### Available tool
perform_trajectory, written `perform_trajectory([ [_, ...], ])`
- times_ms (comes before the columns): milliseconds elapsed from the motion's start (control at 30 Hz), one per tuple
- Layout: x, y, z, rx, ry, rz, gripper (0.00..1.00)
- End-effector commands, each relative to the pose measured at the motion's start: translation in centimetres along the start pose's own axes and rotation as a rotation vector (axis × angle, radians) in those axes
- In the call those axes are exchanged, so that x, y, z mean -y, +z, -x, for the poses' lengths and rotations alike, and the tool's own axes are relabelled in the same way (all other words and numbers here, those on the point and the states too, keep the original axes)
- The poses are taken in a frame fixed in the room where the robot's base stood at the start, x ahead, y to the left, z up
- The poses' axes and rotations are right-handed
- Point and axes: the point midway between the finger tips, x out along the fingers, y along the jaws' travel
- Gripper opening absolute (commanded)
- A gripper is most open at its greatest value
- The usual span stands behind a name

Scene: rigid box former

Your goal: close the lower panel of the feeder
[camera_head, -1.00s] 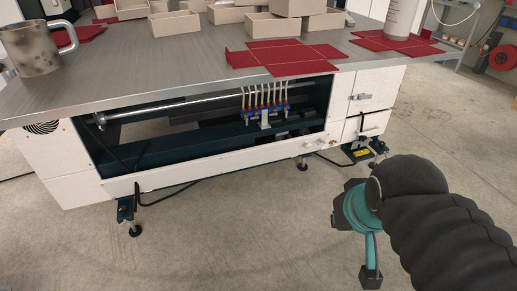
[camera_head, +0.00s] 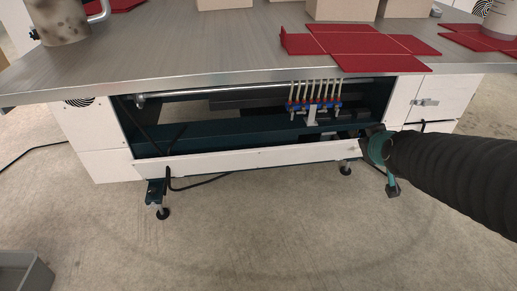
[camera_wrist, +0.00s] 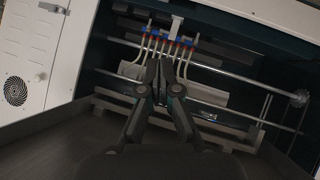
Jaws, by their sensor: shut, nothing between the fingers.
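The feeder is a white machine under a grey worktop, and its long front opening (camera_head: 230,125) is uncovered. A narrow white panel strip (camera_head: 250,158) runs along the bottom of the opening. I cannot tell whether this strip is the lower panel or part of the frame. It also appears along the upper right of the wrist view (camera_wrist: 275,14), which seems turned upside down. My gripper (camera_wrist: 163,82) is shut and empty, facing the opening.
Inside the opening are a metal rod (camera_head: 200,95) and blue valves with tubes (camera_head: 313,106). A white latched cabinet (camera_head: 428,102) stands at the right. A grey bin (camera_head: 22,273) stands lower left.

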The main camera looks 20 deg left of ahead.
Motion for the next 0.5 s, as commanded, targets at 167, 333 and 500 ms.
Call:
perform_trajectory([
  [167, 3.8, -2.2, -7.5, -0.134, 0.016, 0.168, 0.00],
  [333, 7.9, -3.7, -13.5, -0.259, 0.065, 0.325, 0.00],
  [500, 12.8, -4.0, -18.6, -0.377, 0.136, 0.479, 0.00],
])
